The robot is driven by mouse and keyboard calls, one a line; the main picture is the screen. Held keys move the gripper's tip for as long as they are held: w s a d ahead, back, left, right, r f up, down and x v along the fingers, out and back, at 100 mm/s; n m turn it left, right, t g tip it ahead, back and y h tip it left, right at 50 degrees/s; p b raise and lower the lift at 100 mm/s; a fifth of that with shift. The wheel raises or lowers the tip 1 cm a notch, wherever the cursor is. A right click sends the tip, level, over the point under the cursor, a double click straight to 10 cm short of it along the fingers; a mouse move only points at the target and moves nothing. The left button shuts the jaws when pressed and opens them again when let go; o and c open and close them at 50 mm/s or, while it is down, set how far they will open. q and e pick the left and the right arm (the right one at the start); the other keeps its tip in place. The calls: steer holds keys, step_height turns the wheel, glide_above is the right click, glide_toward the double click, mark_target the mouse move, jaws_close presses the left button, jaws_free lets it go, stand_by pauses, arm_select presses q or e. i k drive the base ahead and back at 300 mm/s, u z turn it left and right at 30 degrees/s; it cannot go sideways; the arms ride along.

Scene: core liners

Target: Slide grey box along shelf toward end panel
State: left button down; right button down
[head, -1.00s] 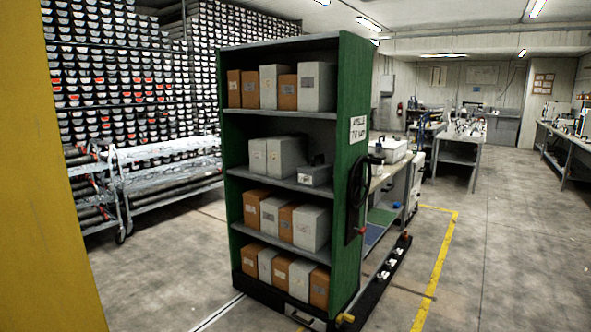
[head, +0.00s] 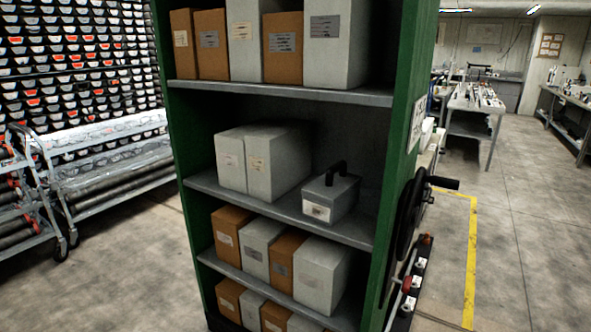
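The shelf unit with green end panels stands in front of me in the head view. On its second shelf from the top (head: 216,189) two light grey boxes stand side by side, the left one (head: 230,160) and the right one (head: 268,168). Right of them, after a small gap, sits a low grey box with a black handle and a white label (head: 331,196). It is apart from the green right end panel (head: 402,150). Which grey box the task means I cannot tell. Neither of my grippers is in view.
Brown and grey boxes fill the shelf above (head: 283,47) and the shelves below (head: 272,254). A black handwheel (head: 408,228) sticks out from the right end panel. Carts with tubes (head: 100,180) stand at left. Floor with a yellow line (head: 471,260) is open at right.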

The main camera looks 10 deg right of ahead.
mark_target(326, 201)
steer(key=i, duration=0.55)
steer(key=u, duration=1.05)
steer(key=i, duration=2.35)
steer(key=z, duration=2.1)
